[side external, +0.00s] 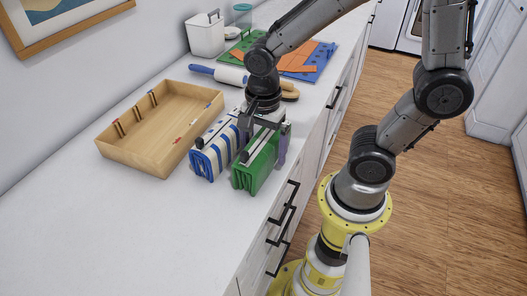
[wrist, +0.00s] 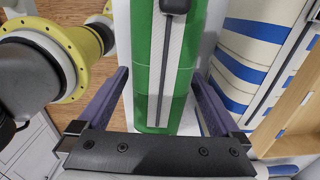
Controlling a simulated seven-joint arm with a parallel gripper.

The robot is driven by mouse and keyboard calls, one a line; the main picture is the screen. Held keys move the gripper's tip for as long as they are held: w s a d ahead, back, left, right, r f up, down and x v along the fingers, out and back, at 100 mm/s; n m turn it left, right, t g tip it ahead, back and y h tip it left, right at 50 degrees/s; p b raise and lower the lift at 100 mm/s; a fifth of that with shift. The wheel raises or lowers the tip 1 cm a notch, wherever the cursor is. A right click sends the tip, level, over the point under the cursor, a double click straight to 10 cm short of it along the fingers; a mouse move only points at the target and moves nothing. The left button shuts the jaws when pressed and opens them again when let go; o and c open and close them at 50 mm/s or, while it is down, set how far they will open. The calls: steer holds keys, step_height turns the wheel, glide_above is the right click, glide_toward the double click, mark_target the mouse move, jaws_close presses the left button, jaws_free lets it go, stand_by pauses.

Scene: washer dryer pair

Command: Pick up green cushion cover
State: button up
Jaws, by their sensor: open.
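The green cushion cover (side external: 256,166) stands upright on the white counter near its front edge, with a pale zip strip along its top. In the wrist view the green cushion cover (wrist: 184,50) runs up the middle of the picture between my two purple fingers. My gripper (side external: 266,138) is open at the far end of the cover, pointing down. In the wrist view my gripper (wrist: 159,78) has one finger on each side of the cover. I cannot tell whether either finger touches it.
A blue-and-white striped cover (side external: 209,153) stands close beside the green one, on its left. A shallow wooden tray (side external: 130,157) lies further left. The near counter is clear.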

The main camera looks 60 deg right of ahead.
steer(key=shift+f, duration=0.25)
jaws_close()
stand_by(0.3)
steer(key=shift+r, duration=0.15)
